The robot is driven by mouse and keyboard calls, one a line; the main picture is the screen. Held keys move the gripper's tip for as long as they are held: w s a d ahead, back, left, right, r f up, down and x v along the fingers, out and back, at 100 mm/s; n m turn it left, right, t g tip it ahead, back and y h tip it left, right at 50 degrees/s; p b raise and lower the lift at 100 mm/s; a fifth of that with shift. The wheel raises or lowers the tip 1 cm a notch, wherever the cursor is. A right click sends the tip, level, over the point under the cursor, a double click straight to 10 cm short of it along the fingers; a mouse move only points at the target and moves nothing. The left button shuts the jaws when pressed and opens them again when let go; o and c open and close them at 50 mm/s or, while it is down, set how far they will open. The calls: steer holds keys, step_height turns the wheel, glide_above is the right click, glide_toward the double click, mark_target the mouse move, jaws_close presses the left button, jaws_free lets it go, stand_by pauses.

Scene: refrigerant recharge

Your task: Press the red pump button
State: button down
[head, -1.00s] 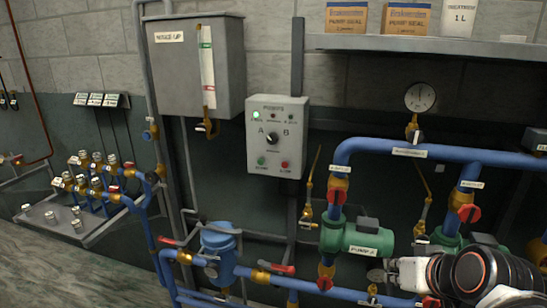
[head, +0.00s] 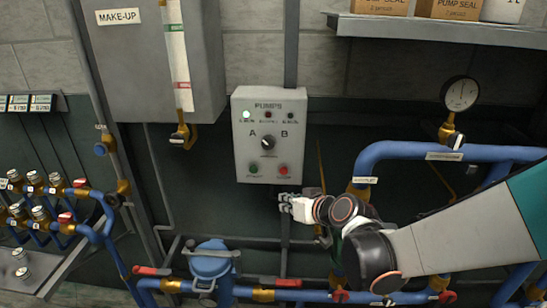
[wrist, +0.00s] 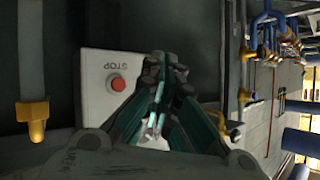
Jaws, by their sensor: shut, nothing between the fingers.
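The grey PUMPS control box (head: 243,135) hangs on the wall, with a dark A/B selector knob (head: 268,143) in its middle. The red button (head: 283,169) is at its lower right, beside a green button (head: 253,168). In the wrist view the red button (wrist: 118,84) shows large under an upside-down STOP label. My gripper (head: 285,203) is just below the box's lower right corner, below the red button. In the wrist view my gripper's fingertips (wrist: 164,65) are together, to the right of the red button. I see no contact with the button.
A blue pipe (head: 400,150) with a pressure gauge (head: 461,94) runs at the right. The MAKE-UP tank (head: 145,60) hangs upper left, with a brass valve (head: 183,137) beneath. A blue canister (head: 210,262) and red-handled valves line the pipes below. A shelf (head: 400,28) is above.

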mark_target(284, 170)
steer(key=shift+w+a, duration=0.3)
steer(key=shift+a, duration=0.1)
steer(key=shift+w, duration=0.1)
steer(key=shift+w+d, duration=0.15)
steer(key=shift+w, duration=4.15)
steer(key=shift+w, duration=0.1)
steer(key=shift+w, duration=0.35)
